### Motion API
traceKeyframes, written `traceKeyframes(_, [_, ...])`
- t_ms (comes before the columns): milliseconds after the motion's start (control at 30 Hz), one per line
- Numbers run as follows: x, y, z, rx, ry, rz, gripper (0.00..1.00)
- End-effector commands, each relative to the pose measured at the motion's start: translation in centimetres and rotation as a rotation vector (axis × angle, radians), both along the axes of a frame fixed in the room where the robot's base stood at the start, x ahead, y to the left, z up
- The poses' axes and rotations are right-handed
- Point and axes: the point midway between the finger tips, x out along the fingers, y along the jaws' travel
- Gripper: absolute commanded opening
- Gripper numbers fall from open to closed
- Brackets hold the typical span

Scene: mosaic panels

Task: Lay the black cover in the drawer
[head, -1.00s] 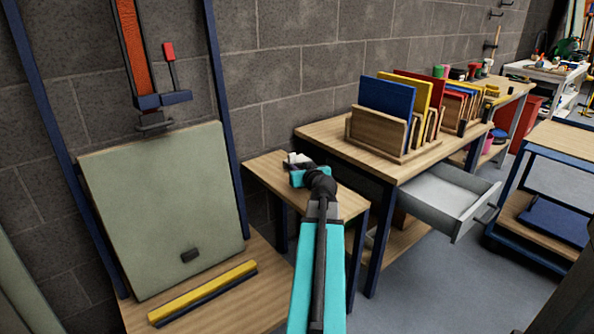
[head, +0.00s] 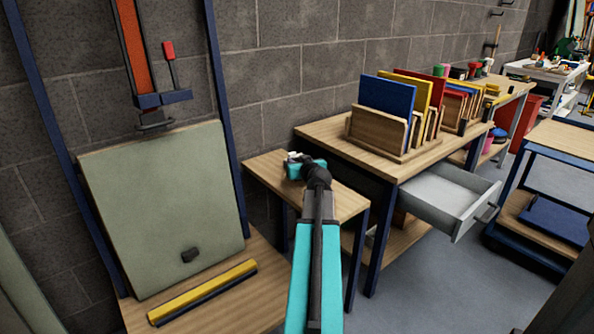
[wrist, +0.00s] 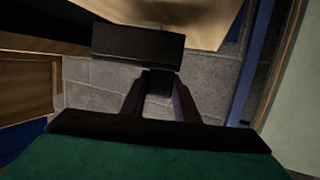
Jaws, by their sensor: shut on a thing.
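The black cover (wrist: 138,46) shows in the wrist view as a flat dark plate at the fingertips. My gripper (wrist: 159,82) is shut on it at its near edge. In the head view my gripper (head: 297,158) is over the small wooden side table (head: 340,198), and the cover cannot be made out there. The grey drawer (head: 437,197) stands pulled open under the wooden bench, to the right of my arm. Its visible floor is bare.
The bench (head: 345,138) carries a wooden rack of coloured panels (head: 386,98) above the drawer. A large pale green panel (head: 160,215) leans at the left, with a yellow bar (head: 203,291) before it. A blue-framed cart (head: 530,205) stands at the right.

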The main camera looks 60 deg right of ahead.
Motion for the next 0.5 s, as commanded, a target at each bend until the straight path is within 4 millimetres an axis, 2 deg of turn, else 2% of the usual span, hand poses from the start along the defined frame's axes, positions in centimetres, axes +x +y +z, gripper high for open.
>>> traceKeyframes(233, [0.0, 0.0, -2.7, 0.002, -0.001, -0.001, 0.05])
traceKeyframes(500, [0.0, 0.0, -3.2, 0.0, 0.0, 0.0, 0.05])
